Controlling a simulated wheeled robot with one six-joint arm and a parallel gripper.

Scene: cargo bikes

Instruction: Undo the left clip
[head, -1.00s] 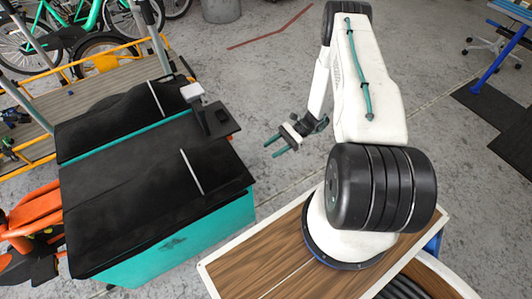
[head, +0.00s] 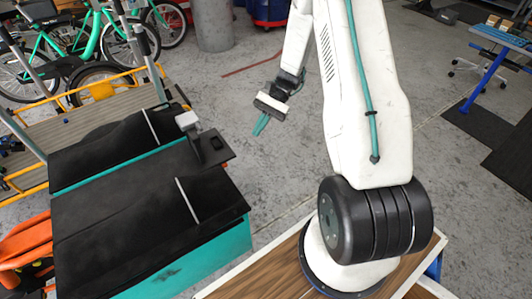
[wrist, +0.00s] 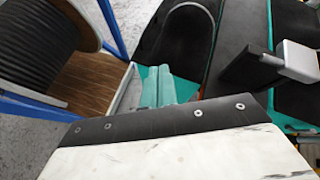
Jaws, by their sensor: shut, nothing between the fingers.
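A teal cargo box (head: 205,258) with a black cover (head: 120,225) stands at the left in the head view. Two pale strips (head: 187,200) (head: 151,127) lie across the cover. A black bracket with a pale grey block (head: 187,121) stands at the cover's right edge; it also shows in the wrist view (wrist: 298,62). I cannot tell which part is the left clip. My gripper (head: 260,126) is in the air to the right of the bracket, apart from the box. Its teal fingers (wrist: 158,87) are together and empty.
A cable spool (wrist: 50,25) on a wooden deck (wrist: 92,80) with blue bars shows in the wrist view. Green bikes (head: 95,45) and a yellow-railed platform (head: 100,90) stand behind the box. Grey floor (head: 265,165) lies open between box and arm.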

